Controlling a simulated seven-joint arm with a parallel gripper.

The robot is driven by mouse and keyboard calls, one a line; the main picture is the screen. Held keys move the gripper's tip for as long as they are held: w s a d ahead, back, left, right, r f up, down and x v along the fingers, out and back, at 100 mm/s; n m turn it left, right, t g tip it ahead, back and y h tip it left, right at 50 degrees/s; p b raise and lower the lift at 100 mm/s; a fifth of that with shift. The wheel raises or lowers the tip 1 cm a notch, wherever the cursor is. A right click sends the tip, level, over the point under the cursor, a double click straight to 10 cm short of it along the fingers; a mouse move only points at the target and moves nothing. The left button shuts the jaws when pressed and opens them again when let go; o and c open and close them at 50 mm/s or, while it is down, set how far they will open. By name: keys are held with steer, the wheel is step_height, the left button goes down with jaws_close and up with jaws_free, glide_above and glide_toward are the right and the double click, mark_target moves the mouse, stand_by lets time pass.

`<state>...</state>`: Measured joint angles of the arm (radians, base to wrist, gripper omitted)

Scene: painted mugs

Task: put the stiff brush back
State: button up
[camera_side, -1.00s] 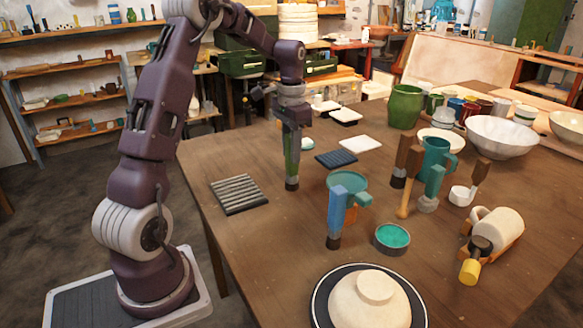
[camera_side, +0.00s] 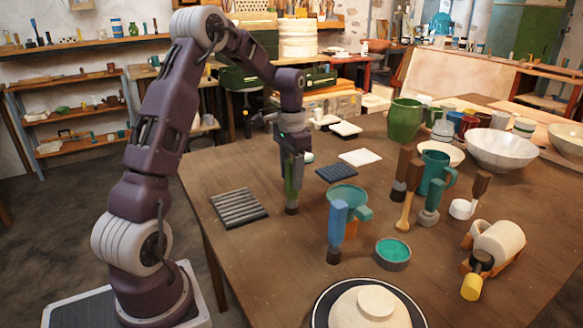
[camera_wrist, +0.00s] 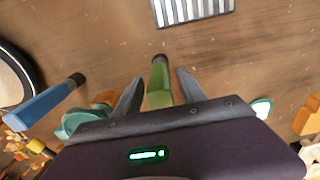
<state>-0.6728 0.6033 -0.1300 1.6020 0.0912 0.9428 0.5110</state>
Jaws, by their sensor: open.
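A brush with a green handle and a dark lower end (camera_side: 291,190) stands upright between my gripper's fingers, near the table's left edge. My gripper (camera_wrist: 160,76) points down and is open. In the wrist view the green brush (camera_wrist: 159,82) lies between the two fingers, with a gap on each side. Another brush, with a blue handle (camera_side: 338,225), stands upright to the right and nearer the camera; it also shows in the wrist view (camera_wrist: 48,103). I cannot tell by sight which one is the stiff brush. A grey ribbed rest (camera_side: 238,207) lies empty left of my gripper.
A teal bowl (camera_side: 346,194) stands behind the blue brush, with a small teal-filled dish (camera_side: 393,253) nearby. Several wooden-handled tools and a teal mug (camera_side: 436,172) stand further right. Bare table surrounds the ribbed rest.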

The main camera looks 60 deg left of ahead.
step_height(320, 180, up, 11)
steer(key=shift+r, duration=0.2)
steer(key=s+d+r+t, duration=0.1)
steer(key=s+d+r, duration=0.1)
steer(key=s+d, duration=0.3)
steer(key=s+d+r+t+y, duration=0.1)
steer(key=s+d+r, duration=0.2)
steer(key=d, duration=0.4)
steer(key=s+d+r+t, duration=0.1)
steer(key=s+d+r, duration=0.1)
steer(key=s+d, duration=0.35)
steer(key=s+d+f+t, duration=0.1)
steer(key=s+d+f, duration=0.1)
steer(key=s+d, duration=0.1)
steer(key=s+d+f+t+h, duration=0.1)
steer(key=s+d+f, duration=0.2)
steer(key=s, duration=0.3)
steer(key=shift+s+d+t, duration=0.25)
steer(key=shift+d+t, duration=0.05)
steer(key=shift+d, duration=0.1)
